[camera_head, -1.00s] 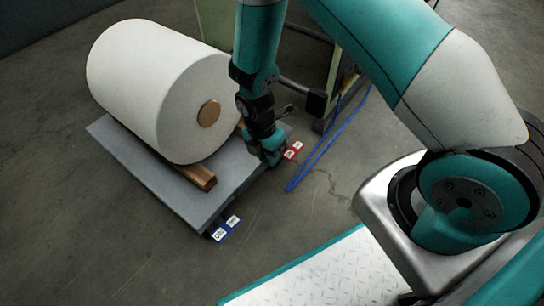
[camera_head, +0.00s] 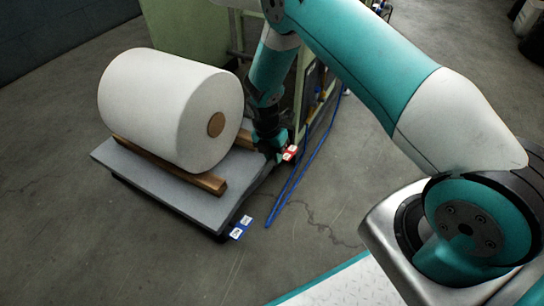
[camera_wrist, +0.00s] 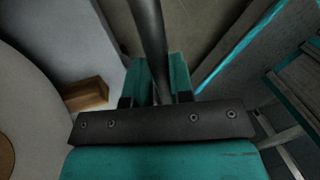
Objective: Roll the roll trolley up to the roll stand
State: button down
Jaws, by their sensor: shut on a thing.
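The roll trolley is a low grey platform (camera_head: 150,183) carrying a big white roll (camera_head: 160,105) with a brown core. The roll lies on wooden bearers (camera_head: 208,184). My gripper (camera_head: 270,148) is at the trolley's right rear edge. In the wrist view my gripper (camera_wrist: 158,85) is shut around a dark bar, the trolley handle (camera_wrist: 150,30). The roll stand, a green frame (camera_head: 185,28), stands just behind the trolley. My arm hides part of the stand and the handle. Any gap between trolley and stand is hard to judge.
A blue line (camera_head: 300,175) runs on the floor right of the trolley. A blue-and-white marker (camera_head: 240,228) is at its front corner and a red-and-white one (camera_head: 289,152) near my gripper. The concrete floor (camera_head: 90,245) in front and left is clear.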

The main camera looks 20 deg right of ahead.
jog(key=shift+w+d, duration=0.2)
jog(key=shift+d, duration=0.05)
jog(key=c, duration=1)
grip_release()
jog(key=shift+d, duration=0.1)
jog(key=shift+a+r, duration=0.2)
jog(key=p+v, duration=0.5)
jog(key=v, duration=1.2)
jog(key=shift+s+r+p, duration=0.1)
jog(key=shift+s+p, duration=0.05)
jog(key=shift+p, duration=0.15)
